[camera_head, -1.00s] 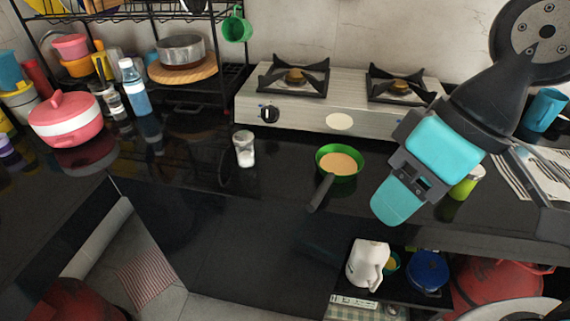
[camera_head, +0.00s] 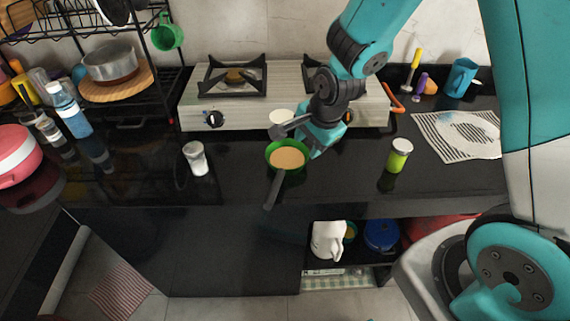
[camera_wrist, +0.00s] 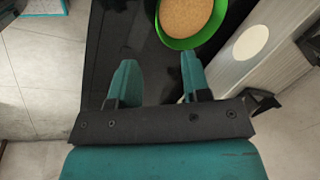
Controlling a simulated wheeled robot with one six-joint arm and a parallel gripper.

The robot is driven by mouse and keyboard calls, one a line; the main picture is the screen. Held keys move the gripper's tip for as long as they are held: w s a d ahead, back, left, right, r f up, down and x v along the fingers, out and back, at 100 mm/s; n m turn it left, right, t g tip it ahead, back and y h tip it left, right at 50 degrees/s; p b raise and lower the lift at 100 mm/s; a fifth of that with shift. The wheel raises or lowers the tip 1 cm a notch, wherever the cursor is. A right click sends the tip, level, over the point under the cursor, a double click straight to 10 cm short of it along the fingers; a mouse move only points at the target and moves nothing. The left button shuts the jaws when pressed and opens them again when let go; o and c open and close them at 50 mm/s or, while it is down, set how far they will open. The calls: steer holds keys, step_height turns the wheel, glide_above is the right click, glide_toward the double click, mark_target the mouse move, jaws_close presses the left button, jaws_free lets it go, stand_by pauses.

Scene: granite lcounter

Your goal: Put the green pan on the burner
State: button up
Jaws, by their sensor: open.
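The green pan (camera_head: 287,157) has a tan inside and a dark handle (camera_head: 273,190) that points toward the front edge of the black counter. In the wrist view the pan (camera_wrist: 188,22) shows at the top, cut off by the frame. The two-burner stove (camera_head: 262,110) stands behind the pan. Its left burner (camera_head: 233,78) is empty, and the right burner is mostly hidden behind my arm. My gripper (camera_wrist: 158,80) is open with nothing between its fingers. In the head view it is just right of the pan, partly hidden; contact with the rim cannot be told.
A wire rack (camera_head: 160,62) with a green mug (camera_head: 166,37) is left of the stove. A striped cloth (camera_head: 440,130) lies at the right.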

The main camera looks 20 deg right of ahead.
glide_above(293, 173)
steer(key=s+d, duration=0.2)
steer(key=x, duration=0.3)
steer(key=s+p+x, duration=0.1)
steer(key=x, duration=0.2)
steer(key=shift+s+d+f, duration=0.15)
steer(key=shift+s+f, duration=0.05)
steer(key=shift+f, duration=0.05)
steer(key=shift+a+p+x, duration=0.2)
steer(key=shift+p+x, duration=0.75)
steer(key=shift+x, duration=1.75)
jaws_close()
